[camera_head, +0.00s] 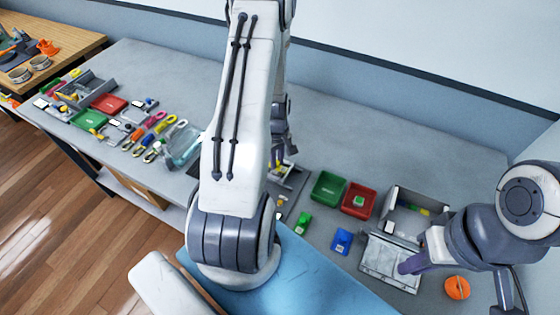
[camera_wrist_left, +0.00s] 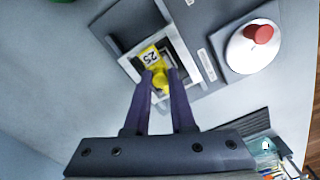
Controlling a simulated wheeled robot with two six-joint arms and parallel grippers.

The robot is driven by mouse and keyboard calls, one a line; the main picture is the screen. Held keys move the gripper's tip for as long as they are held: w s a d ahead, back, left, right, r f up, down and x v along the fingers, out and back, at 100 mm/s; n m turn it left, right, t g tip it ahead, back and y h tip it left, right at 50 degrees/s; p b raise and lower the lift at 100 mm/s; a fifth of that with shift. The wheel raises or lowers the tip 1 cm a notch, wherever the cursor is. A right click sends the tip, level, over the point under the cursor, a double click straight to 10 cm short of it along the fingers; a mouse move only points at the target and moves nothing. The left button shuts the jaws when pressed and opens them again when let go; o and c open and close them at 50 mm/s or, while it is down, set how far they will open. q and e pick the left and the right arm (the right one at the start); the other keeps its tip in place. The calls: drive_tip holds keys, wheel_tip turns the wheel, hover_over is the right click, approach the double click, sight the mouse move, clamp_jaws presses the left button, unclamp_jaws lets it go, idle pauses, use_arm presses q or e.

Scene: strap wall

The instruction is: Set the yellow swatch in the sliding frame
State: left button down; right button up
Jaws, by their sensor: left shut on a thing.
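The yellow swatch (camera_wrist_left: 150,57), with a number label and a yellow knob, shows in the left wrist view. My left gripper (camera_wrist_left: 160,78) is shut on its knob. The swatch lies over the opening of a grey and white frame (camera_wrist_left: 128,66), slightly turned against its sides. I cannot tell whether it rests inside or hangs just above. In the head view my left gripper (camera_head: 284,152) is partly behind my arm, above the grey fixture (camera_head: 296,178). My right gripper (camera_head: 408,265) is over a grey tray at the right; its fingers overlap.
A white disc with a red knob (camera_wrist_left: 258,35) stands beside the frame. Green (camera_head: 328,188) and red (camera_head: 358,200) trays, a grey bin (camera_head: 415,208) and an orange round thing (camera_head: 456,288) are to the right. Several tools crowd the left. The back of the table is clear.

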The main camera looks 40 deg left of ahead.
use_arm(q)
drive_tip(key=shift+s+f, duration=0.1)
drive_tip(key=shift+f, duration=0.1)
idle(0.6)
drive_tip(key=c, duration=0.7)
unclamp_jaws()
drive_tip(key=o, duration=0.4)
drive_tip(key=shift+s, duration=0.1)
wheel_tip(320, 180, up, 6)
drive_tip(key=p, duration=0.4)
drive_tip(key=shift+r+p, duration=0.1)
drive_tip(key=shift+p, duration=0.3)
